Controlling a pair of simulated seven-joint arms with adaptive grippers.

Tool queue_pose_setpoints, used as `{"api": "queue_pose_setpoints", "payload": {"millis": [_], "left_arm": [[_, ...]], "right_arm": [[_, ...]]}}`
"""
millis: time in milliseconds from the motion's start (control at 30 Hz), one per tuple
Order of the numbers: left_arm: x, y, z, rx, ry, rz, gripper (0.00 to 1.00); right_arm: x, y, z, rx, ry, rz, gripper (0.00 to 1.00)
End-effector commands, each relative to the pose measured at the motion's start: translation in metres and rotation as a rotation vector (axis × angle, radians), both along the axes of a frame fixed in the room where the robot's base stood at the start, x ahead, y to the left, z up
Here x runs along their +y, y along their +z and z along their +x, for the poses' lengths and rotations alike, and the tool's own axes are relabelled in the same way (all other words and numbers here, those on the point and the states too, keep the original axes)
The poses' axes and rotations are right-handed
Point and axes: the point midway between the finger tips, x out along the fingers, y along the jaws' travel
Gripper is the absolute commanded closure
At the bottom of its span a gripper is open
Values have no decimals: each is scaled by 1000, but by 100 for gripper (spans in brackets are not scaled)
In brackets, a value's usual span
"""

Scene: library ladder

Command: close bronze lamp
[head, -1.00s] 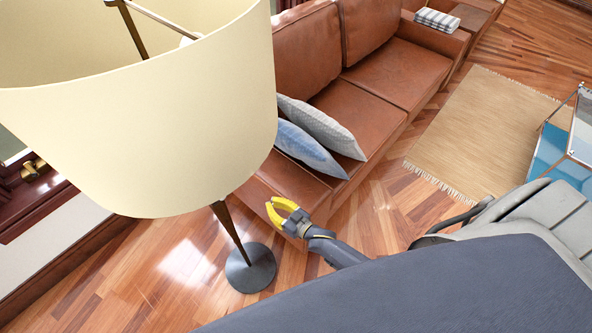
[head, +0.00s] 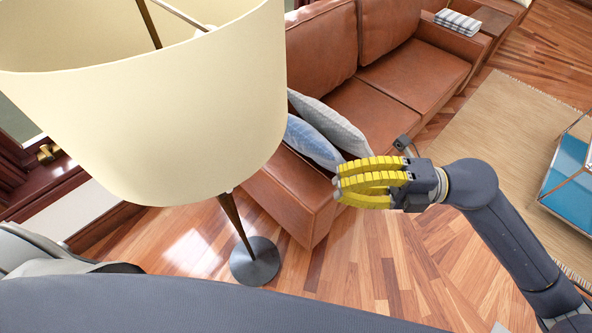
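The floor lamp has a large cream shade (head: 150,110) that fills the upper left of the head view. A thin dark bronze-brown stem (head: 235,220) runs down to a round grey base (head: 255,262) on the floor. Inside the shade, a brown rod and a pale crosspiece show at the top. I cannot tell whether the lamp is lit. My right gripper (head: 338,183), with yellow fingers, is to the right of the shade, apart from it in the picture. Its fingers point left, spread and empty. My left gripper is not in view.
A brown leather sofa (head: 395,75) with blue and grey cushions (head: 312,142) stands behind my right gripper. A woven rug (head: 505,130) and a glass-sided table (head: 570,175) are at the right. Bare wooden floor (head: 350,255) lies around the lamp base.

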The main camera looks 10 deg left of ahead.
Motion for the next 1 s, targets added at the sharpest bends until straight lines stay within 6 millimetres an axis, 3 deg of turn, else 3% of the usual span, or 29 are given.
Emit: {"api": "queue_pose_setpoints", "payload": {"millis": [267,800,1000], "left_arm": [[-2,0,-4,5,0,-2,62],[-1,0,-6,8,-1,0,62],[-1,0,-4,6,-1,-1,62]], "right_arm": [[11,2,-15,-56,19,-26,100],[98,3,-37,-54,19,-23,100],[117,2,-23,-54,16,-25,100]]}}
